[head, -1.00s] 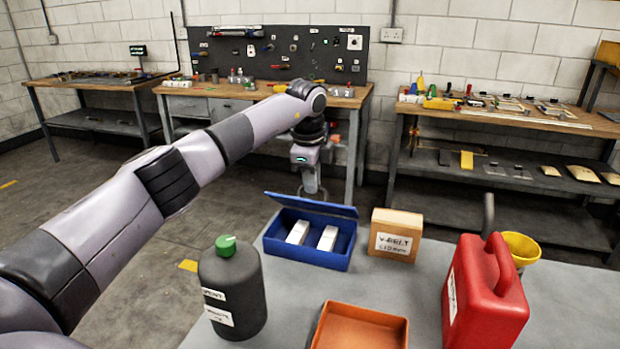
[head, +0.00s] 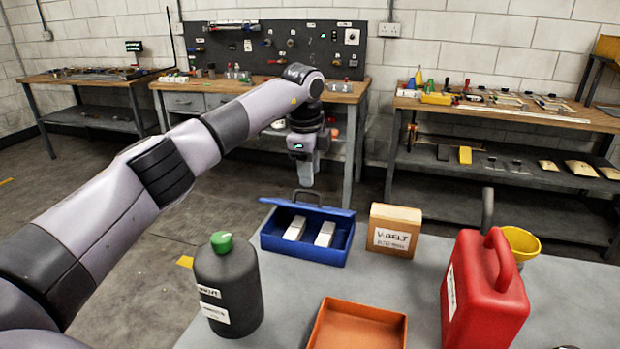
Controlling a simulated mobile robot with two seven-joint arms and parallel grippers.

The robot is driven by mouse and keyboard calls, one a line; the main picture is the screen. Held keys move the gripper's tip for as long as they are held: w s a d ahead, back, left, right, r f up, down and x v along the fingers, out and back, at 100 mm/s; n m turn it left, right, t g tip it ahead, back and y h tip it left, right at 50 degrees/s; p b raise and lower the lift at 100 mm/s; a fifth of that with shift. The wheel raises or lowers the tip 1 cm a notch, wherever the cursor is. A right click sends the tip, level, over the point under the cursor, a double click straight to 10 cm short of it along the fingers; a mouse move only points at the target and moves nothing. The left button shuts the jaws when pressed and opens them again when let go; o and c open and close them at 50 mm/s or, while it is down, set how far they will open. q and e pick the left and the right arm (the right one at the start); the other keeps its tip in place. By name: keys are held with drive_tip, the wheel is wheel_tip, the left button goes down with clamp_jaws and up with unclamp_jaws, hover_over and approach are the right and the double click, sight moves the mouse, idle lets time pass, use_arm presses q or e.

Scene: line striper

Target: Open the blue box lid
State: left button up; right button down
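The blue box (head: 305,248) stands at the far left of the grey table, with two white blocks inside. Its blue lid (head: 325,211) is open, hinged back along the rear edge and seen nearly edge-on. A dark loop handle (head: 308,194) shows at the lid's far side. My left gripper (head: 306,183) points down just above and behind the lid, by the handle. I see no clear contact, and its finger gap cannot be made out. My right gripper is not identifiable in view.
A cardboard V-belt box (head: 394,230) stands right of the blue box. A dark bottle with a green cap (head: 228,290), an orange tray (head: 358,330), a red canister (head: 485,295) and a yellow container (head: 522,243) are also on the grey table (head: 420,285).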

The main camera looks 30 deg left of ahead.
use_arm(q)
drive_tip(key=r, duration=0.2)
drive_tip(key=s+r, duration=0.1)
drive_tip(key=r, duration=0.1)
drive_tip(key=shift+d+r+b, duration=0.2)
drive_tip(key=shift+r+b, duration=0.1)
drive_tip(key=shift+r, duration=0.05)
